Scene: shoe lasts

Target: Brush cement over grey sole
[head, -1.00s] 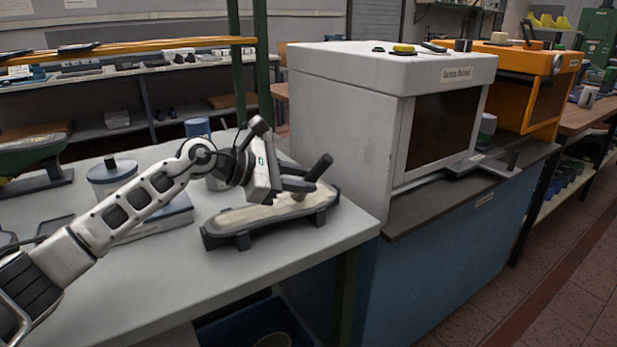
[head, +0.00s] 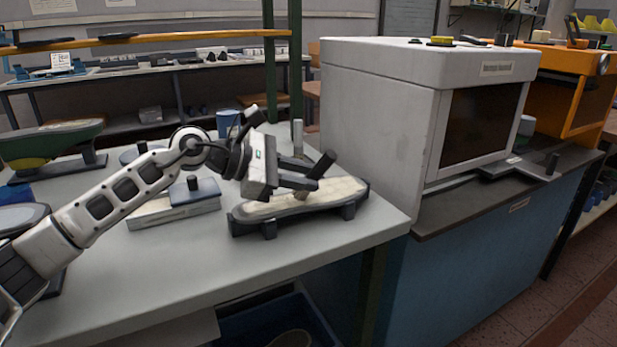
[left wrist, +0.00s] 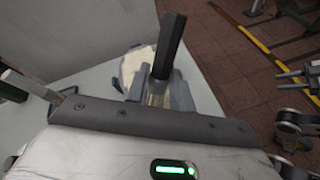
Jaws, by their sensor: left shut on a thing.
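The sole (head: 338,191) lies pale side up on a dark stand on the grey table, its long side running left to right. Its surface looks cream with uneven whitish patches; how far cement covers it I cannot tell. My left gripper (head: 300,188) is shut on a brush with a dark handle (head: 324,163), above the middle of the sole. The brush tip reaches down to the sole; whether it touches I cannot tell. The left wrist view shows the brush handle (left wrist: 170,45) between the fingers and part of the sole (left wrist: 135,68) behind. Grey arm parts show at that view's right edge.
A white block with a blue top (head: 178,203) lies left of the sole. A pale upright rod (head: 298,137) stands behind my gripper. A large grey box machine (head: 378,120) stands right of the table. The front of the table is clear.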

